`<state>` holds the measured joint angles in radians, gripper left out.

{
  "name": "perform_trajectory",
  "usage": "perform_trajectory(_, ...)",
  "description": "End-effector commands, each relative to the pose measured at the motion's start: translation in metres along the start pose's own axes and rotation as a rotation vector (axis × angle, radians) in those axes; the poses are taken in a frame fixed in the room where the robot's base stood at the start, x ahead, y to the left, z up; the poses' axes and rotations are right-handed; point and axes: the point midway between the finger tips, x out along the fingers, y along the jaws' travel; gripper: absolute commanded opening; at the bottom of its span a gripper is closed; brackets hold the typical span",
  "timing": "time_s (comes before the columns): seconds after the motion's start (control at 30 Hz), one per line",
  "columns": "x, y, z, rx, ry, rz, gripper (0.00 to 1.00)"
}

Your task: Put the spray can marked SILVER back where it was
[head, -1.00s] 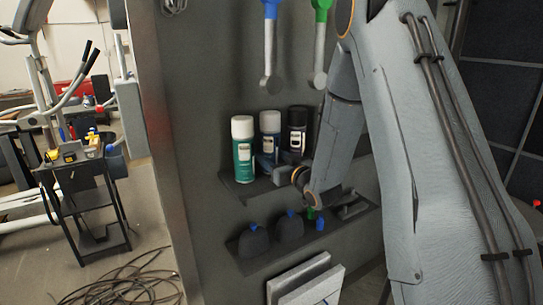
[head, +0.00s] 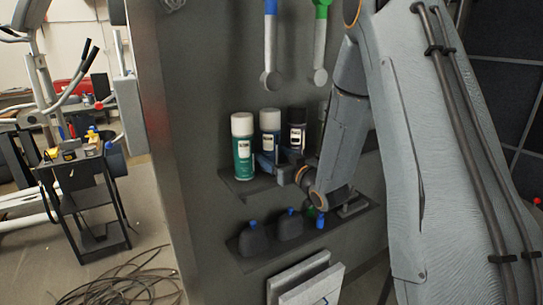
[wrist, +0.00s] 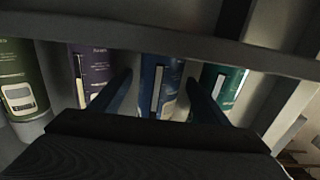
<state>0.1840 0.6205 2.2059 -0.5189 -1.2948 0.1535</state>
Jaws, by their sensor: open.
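Several spray cans stand upright in a row on the upper wall shelf (head: 243,186). In the head view I see a teal can (head: 243,148), a blue can (head: 270,128) and a dark can (head: 297,125). The wrist view shows the teal can (wrist: 226,84), the blue can (wrist: 158,80), a purplish dark can (wrist: 92,68) and an olive can (wrist: 20,92). The lettering is too small to tell which is SILVER. My gripper (wrist: 160,88) is open, its fingers on either side of the blue can's picture area; contact cannot be told. My arm hides the shelf's right end in the head view.
A shelf lip (wrist: 160,38) crosses the wrist view in front of the cans. Dark bottles (head: 254,240) with blue caps stand on the lower shelf. Two tools (head: 270,50) hang above. A cart (head: 84,190) and coiled cable (head: 120,278) are at left.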

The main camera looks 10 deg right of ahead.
Motion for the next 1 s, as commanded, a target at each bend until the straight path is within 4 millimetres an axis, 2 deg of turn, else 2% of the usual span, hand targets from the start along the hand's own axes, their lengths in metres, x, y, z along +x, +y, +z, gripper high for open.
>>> perform_trajectory(0.3, -0.066, 0.001, 0.002, 0.0, 0.0, 0.003, 0.69)
perform_trajectory(0.5, -0.092, 0.001, 0.001, 0.0, 0.0, 0.001, 0.69)
perform_trajectory(0.67, -0.1, 0.001, 0.001, 0.0, 0.0, 0.001, 0.69)
perform_trajectory(1.0, -0.1, 0.0, 0.0, 0.0, -0.001, 0.0, 0.69)
